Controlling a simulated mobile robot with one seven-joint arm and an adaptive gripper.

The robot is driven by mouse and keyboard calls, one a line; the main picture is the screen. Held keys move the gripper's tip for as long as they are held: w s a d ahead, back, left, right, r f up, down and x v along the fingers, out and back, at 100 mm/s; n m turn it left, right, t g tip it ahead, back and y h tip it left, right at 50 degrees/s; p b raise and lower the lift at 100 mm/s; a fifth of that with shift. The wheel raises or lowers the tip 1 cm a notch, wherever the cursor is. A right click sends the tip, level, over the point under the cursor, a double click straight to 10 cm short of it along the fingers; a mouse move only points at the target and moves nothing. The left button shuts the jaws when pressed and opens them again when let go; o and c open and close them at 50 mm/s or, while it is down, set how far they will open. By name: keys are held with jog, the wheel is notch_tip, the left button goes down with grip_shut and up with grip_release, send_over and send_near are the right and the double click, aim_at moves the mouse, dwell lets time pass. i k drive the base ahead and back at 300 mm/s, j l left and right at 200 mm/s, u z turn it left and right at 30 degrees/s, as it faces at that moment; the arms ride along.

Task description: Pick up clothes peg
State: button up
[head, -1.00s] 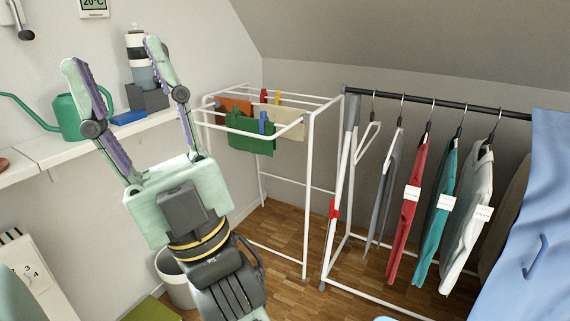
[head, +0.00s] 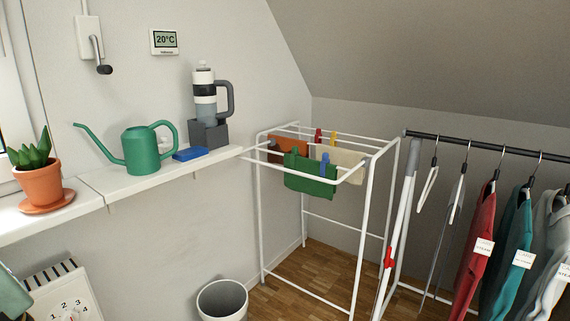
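Several small clothes pegs sit on the white drying rack. A blue peg (head: 325,164) is clipped at the top edge of the green cloth. A red peg (head: 318,136) and a yellow peg (head: 333,138) stand upright farther back by the pale cloth. The pictures do not single out which peg is the task's. The drying rack (head: 367,215) stands in the corner, with a green cloth (head: 305,180), an orange cloth and a pale cloth (head: 347,162) hanging over its bars. My gripper is not in view.
A shelf (head: 140,182) on the left wall holds a plant pot (head: 41,185), a green watering can (head: 141,150), a blue block (head: 190,154) and a bottle. A bin (head: 222,300) stands below. A clothes rail (head: 480,145) with hanging garments is at the right.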

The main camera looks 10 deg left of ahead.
aim_at(325, 158)
jog(key=i+j, duration=0.25)
jog(key=i, duration=0.2)
jog(key=i+j, duration=0.2)
jog(key=i, duration=0.3)
jog(key=i+z, duration=0.15)
jog(key=z, duration=0.3)
jog(key=i+j+z, duration=0.1)
jog(key=z, duration=0.4)
jog(key=j+z, duration=0.25)
jog(key=z, duration=0.2)
jog(key=i, duration=0.05)
